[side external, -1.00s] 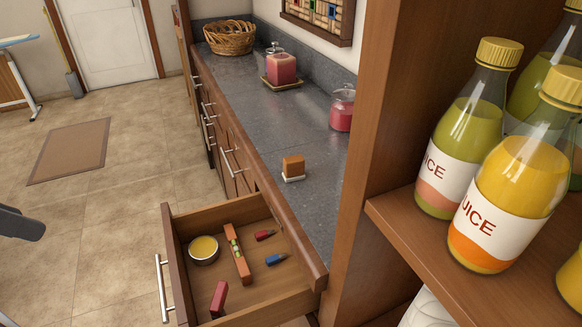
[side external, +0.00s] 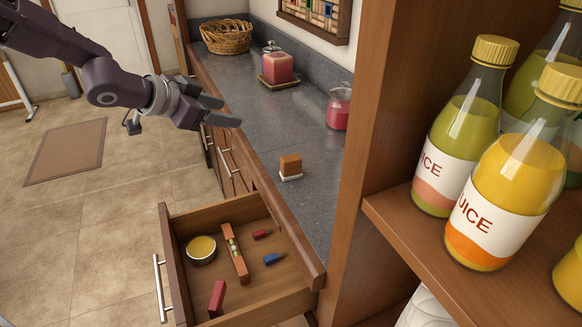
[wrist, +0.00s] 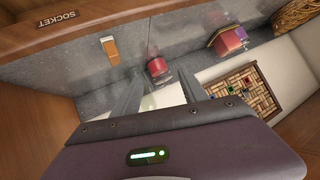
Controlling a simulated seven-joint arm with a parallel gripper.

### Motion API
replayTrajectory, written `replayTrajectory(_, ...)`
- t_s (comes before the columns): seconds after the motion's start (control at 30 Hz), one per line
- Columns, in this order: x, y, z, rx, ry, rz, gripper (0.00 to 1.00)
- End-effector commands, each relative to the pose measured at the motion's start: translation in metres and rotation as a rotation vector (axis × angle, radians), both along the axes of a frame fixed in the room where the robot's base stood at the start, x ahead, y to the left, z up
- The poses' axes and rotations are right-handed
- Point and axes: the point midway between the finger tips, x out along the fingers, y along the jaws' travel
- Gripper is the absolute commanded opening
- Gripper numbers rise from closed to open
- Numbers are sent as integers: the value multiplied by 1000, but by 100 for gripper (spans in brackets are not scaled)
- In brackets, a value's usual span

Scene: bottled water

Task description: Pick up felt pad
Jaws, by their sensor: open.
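A small orange-brown block (side external: 290,165) with a white layer (side external: 291,177) at its base sits on the grey countertop, near its front edge. It looks like the felt pad, but I cannot tell for sure which part is felt. In the wrist view the block (wrist: 111,50) lies left of and beyond my fingers, with its pale side at the top. My gripper (side external: 231,112) is open and empty, above the counter's front edge, up and to the left of the block and apart from it.
An open drawer (side external: 203,283) below the counter holds a yellow-topped tin (side external: 202,249), a level (side external: 234,254) and small tools. Pink jars (side external: 339,108) and a basket (side external: 226,37) stand farther back. A shelf with juice bottles (side external: 522,190) is at right.

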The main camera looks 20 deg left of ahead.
Motion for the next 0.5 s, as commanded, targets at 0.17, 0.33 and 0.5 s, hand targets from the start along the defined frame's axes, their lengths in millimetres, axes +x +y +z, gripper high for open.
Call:
replayTrajectory(0.17,28,-62,-90,-216,-6,-288,51)
replayTrajectory(0.33,22,-85,-121,-323,-3,-400,51)
replayTrajectory(0.5,34,-101,-132,-331,-3,-411,51)
